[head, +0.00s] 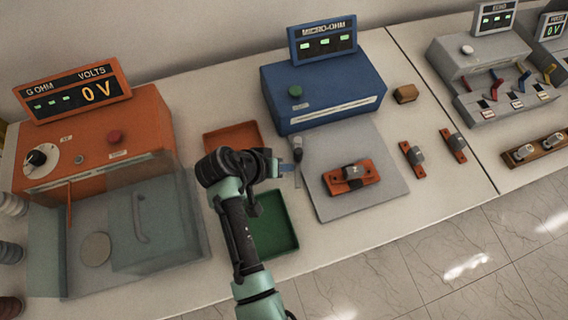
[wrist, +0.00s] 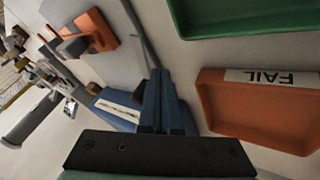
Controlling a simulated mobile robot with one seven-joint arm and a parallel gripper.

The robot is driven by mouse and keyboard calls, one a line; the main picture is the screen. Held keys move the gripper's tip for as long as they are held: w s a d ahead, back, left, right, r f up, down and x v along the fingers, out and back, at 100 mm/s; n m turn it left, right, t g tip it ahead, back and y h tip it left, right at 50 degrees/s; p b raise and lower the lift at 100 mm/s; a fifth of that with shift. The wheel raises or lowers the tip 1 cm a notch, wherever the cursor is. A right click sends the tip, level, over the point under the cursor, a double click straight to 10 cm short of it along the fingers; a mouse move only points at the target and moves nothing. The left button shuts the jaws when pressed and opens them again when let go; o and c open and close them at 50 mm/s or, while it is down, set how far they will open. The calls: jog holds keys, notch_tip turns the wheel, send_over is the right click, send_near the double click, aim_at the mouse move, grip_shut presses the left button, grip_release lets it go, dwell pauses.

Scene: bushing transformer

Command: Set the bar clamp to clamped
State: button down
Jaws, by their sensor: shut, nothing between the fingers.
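I cannot tell for certain which part is the bar clamp. An orange bar with a grey block on it (head: 351,178) lies on the grey mat (head: 385,205); the likely same bar shows at the upper left of the wrist view (wrist: 88,34). A small dark and grey upright piece (head: 297,148) stands at the mat's left edge. My gripper (head: 288,167) is just left of and below that piece in the head view, apart from the orange bar. In the wrist view its blue fingers (wrist: 160,95) are together and empty. Whether they touch anything is unclear.
The blue micro-ohm meter (head: 325,95) stands behind the mat. A green tray (head: 272,222) and an orange tray (head: 230,138) marked FAIL in the wrist view (wrist: 262,105) are near my arm. Two smaller orange bars (head: 412,158) (head: 454,145) lie right of the mat.

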jog(key=shift+d, duration=0.1)
jog(key=d+n+p, duration=0.1)
jog(key=p, duration=0.1)
jog(key=d+n+t+y+p, duration=0.1)
jog(key=n, duration=0.1)
jog(key=shift+s+d+r+p, duration=0.2)
jog(key=shift+s+d+p, duration=0.1)
jog(key=shift+s+p, duration=0.1)
jog(key=shift+d+n+t+y+p, duration=0.65)
jog(key=shift+d+n+y, duration=0.2)
jog(key=shift+n, duration=0.35)
jog(key=shift+w+d+f, duration=0.15)
jog(key=shift+w+d, duration=0.1)
jog(key=shift+d, duration=0.6)
jog(key=shift+d, duration=0.15)
